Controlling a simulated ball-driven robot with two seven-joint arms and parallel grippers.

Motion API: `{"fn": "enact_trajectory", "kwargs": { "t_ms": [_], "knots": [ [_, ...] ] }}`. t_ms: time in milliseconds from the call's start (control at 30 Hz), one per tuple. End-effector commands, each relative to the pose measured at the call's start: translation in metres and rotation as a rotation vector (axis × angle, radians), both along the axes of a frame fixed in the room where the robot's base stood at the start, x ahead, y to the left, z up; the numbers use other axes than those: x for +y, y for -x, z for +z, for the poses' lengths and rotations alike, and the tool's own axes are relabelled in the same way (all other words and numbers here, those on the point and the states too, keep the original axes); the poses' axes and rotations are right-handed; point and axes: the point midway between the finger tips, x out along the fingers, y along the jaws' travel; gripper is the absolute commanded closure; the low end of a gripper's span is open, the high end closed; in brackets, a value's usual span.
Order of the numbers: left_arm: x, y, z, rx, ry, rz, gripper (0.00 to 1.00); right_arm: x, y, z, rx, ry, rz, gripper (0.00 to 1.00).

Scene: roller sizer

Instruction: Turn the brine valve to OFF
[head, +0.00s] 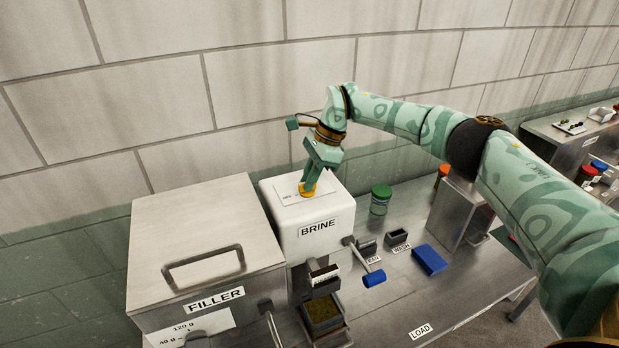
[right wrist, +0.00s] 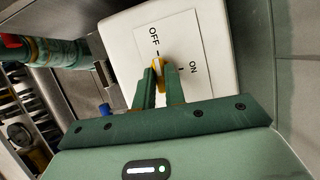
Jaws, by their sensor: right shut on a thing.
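The brine valve is a yellow knob (head: 307,193) on the sloped top of the white BRINE box (head: 322,215). In the right wrist view the knob (right wrist: 158,62) sits on a white plate (right wrist: 185,42) with OFF and ON marks. Its visible end points toward the OFF tick, though the fingers hide much of it. My right gripper (head: 311,180) comes down from above and is shut on the knob; its two green fingers are on either side of it in the right wrist view. My left gripper is not in view.
The FILLER box (head: 205,235) with its metal handle stands left of the BRINE box. A green jar (head: 380,199), dark small bins (head: 396,238) and a blue block (head: 429,260) stand to the right on the metal table.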

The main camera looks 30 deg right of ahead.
Motion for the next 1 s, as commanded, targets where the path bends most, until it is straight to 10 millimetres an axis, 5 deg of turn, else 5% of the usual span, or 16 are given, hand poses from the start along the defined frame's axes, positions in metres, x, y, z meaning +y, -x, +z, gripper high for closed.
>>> {"fn": "enact_trajectory", "kwargs": {
  "t_ms": [433,533,833,1000],
  "knots": [
    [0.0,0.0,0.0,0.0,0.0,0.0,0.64,-0.001,-0.001,0.002,-0.005,0.001,0.01,1.0],
    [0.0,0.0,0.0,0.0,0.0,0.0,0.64,-0.001,-0.001,0.002,-0.005,0.001,0.01,0.66],
    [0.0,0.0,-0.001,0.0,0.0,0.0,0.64,-0.001,0.0,0.002,-0.002,0.0,0.009,0.66],
    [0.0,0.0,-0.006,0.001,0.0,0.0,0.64,-0.009,0.0,0.019,-0.006,0.001,0.008,0.66]
  ]
}}
